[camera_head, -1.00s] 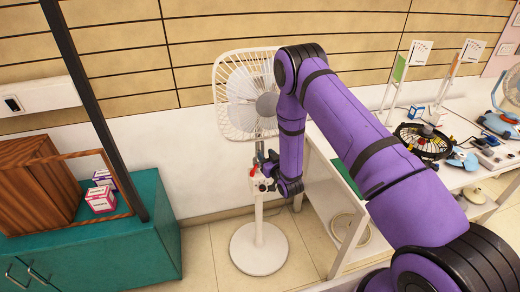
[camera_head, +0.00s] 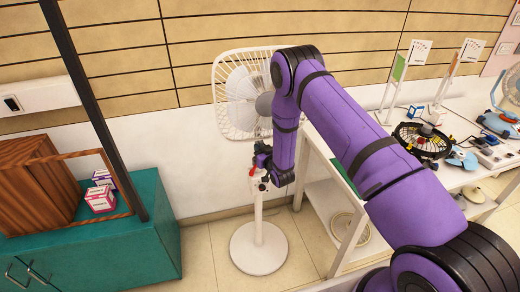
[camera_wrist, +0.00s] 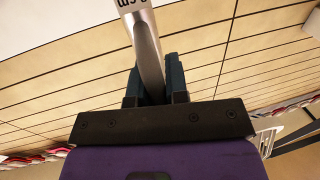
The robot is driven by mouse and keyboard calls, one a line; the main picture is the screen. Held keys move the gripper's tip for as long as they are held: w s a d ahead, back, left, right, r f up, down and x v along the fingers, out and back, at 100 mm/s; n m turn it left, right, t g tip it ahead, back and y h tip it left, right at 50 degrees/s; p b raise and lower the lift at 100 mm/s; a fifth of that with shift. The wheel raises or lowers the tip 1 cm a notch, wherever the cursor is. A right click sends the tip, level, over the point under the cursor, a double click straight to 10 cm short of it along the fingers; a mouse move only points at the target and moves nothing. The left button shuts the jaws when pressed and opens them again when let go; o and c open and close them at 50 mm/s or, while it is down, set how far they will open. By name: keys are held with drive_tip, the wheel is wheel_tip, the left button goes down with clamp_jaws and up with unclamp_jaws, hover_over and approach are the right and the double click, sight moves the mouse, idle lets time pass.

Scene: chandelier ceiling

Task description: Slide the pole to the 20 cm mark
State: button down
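A white standing fan (camera_head: 238,98) stands upright against the wall, with a caged head, a pole (camera_head: 258,208) and a round base (camera_head: 259,248). My gripper (camera_head: 259,158) is at the upper part of the pole, just below the fan head. In the wrist view the grey metal pole (camera_wrist: 149,50) runs between my two dark fingers (camera_wrist: 155,88), which look shut on it with little gap. A white upper piece of the pole carries black print, partly cut off, ending in "cm". A red part (camera_head: 253,171) shows on the pole beside my gripper. The 20 cm mark cannot be made out.
A teal cabinet (camera_head: 150,233) with a wooden box (camera_head: 35,185) and small cartons (camera_head: 100,199) stands at the left. A white table (camera_head: 345,190) with another fan (camera_head: 424,140) and several parts stands at the right. Bare floor surrounds the fan base.

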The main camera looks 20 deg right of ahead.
sight(261, 110)
drive_tip(key=shift+r, duration=0.1)
wheel_tip(261, 110, up, 17)
drive_tip(key=shift+f, duration=0.1)
idle(0.4)
drive_tip(key=c, duration=1.1)
unclamp_jaws()
drive_tip(key=s, duration=0.3)
drive_tip(key=s+d, duration=0.1)
drive_tip(key=s, duration=0.3)
drive_tip(key=s+d, duration=0.1)
drive_tip(key=s, duration=0.2)
drive_tip(key=shift+s, duration=0.3)
drive_tip(key=shift+s, duration=0.1)
